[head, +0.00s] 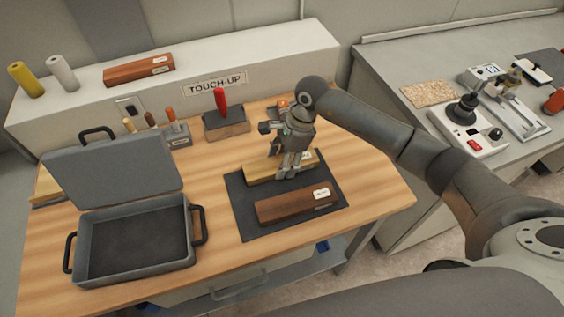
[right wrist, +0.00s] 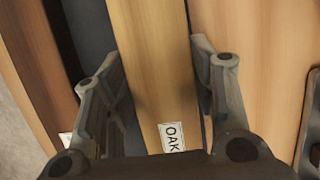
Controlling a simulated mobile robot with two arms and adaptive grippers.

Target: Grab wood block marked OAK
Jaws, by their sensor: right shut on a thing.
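The light wood block marked OAK (head: 260,174) lies on the dark mat (head: 246,226) on the workbench. In the right wrist view, the OAK block (right wrist: 158,65) runs between my two fingers, its white OAK label facing up near the palm. My right gripper (head: 290,174) is over the block from above and shut on it, one finger on each side, as the right wrist view shows (right wrist: 157,88). A dark brown wood block (head: 285,206) with a white label lies in front of it on the mat. My left gripper is not in view.
An open grey case (head: 195,245) stands at the left of the bench (head: 215,270). A red-handled tool (head: 219,102) on a block and several small tools stand behind. Another brown block (head: 138,69) lies on the ledge. A grey counter (head: 400,62) with devices is at right.

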